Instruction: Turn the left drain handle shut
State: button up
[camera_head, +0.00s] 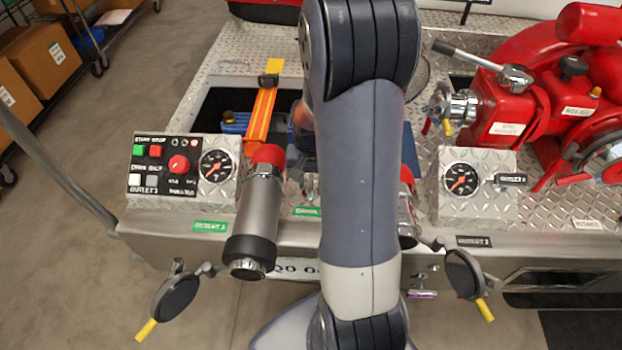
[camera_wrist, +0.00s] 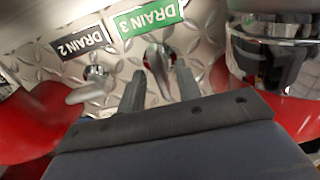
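In the wrist view, a green DRAIN 3 label (camera_wrist: 147,24) and a black DRAIN 2 label (camera_wrist: 82,42) mark two drain handles on the diamond-plate panel. The silver drain handle (camera_wrist: 159,64) by the green label lies between the fingertips of my gripper (camera_wrist: 162,88). The fingers are apart, one on each side, with no clear contact. The other silver drain handle (camera_wrist: 92,93), by the black label, is outside the fingers to the left. In the head view, a small green label (camera_head: 307,211) shows left of my arm.
A chrome and black fitting (camera_wrist: 275,60) stands close on the right in the wrist view, with red parts on both sides. In the head view, a grey outlet pipe (camera_head: 256,215), a control box (camera_head: 165,165) and a gauge box (camera_head: 478,190) flank my arm.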

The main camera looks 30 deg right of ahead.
grip_shut()
jog(key=shift+m, duration=0.4)
jog(key=m, duration=0.3)
jog(key=shift+m+b, duration=0.3)
jog(key=shift+m, duration=0.1)
jog(key=m, duration=0.9)
jog(key=shift+b, duration=0.35)
jog(key=m, duration=0.4)
jog(key=shift+m, duration=0.3)
